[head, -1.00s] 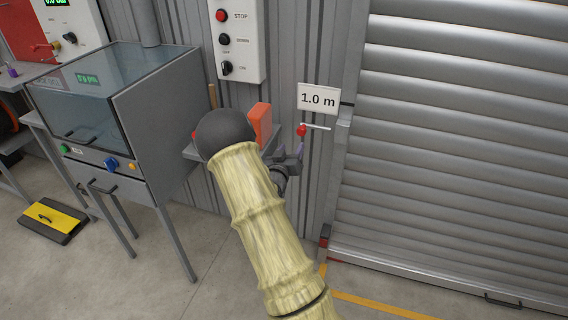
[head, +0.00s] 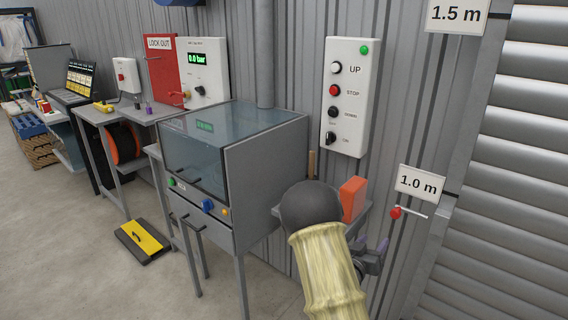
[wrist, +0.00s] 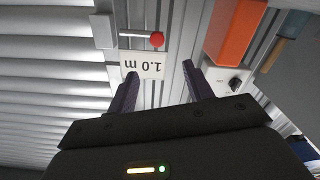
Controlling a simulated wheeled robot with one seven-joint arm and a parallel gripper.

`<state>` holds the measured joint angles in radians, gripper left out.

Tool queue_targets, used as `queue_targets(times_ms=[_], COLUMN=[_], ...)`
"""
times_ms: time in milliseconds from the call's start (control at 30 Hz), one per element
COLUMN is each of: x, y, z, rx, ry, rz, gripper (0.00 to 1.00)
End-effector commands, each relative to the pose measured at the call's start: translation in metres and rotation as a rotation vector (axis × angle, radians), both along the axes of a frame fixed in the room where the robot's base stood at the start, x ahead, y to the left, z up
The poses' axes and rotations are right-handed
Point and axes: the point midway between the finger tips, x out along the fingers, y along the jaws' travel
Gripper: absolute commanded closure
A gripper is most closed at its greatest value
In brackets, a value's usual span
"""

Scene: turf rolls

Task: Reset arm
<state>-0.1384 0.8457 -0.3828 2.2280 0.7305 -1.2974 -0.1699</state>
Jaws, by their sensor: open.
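My arm, in a pale yellow sleeve with a dark round joint, rises from the bottom right of the head view. My gripper (head: 377,250) shows beside it, partly hidden behind the sleeve. In the wrist view my gripper (wrist: 158,84) has its two dark fingers spread apart with nothing between them. Beyond the fingers are the 1.0 m sign (wrist: 141,66) and a red-knobbed lever (wrist: 157,39), which also shows in the head view (head: 396,212). An orange block (head: 352,198) stands on a small grey shelf near my arm.
A control box (head: 349,95) with UP and STOP buttons hangs on the corrugated wall. A grey cabinet with a glass lid (head: 268,160) stands left of my arm. A roller door (head: 525,200) is at right.

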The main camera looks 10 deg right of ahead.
Motion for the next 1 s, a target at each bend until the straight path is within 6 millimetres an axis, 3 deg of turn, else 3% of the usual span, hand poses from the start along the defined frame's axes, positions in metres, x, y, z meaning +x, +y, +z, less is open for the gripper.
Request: queue_targets(times_ms=[233,467,667,800,1000], x=[0.001,-0.016,-0.056,-0.097,-0.155], y=[0.023,0.085,0.145,0.181,0.208], z=[-0.008,-0.018,-0.014,-0.007,0.003], rx=[0.210,0.518,0.704,0.781,0.815], ry=[0.083,0.280,0.496,0.668,0.883], rz=[0.067,0.216,0.354,0.434,0.496], gripper=[0.49,0.49,0.49,0.49,0.49])
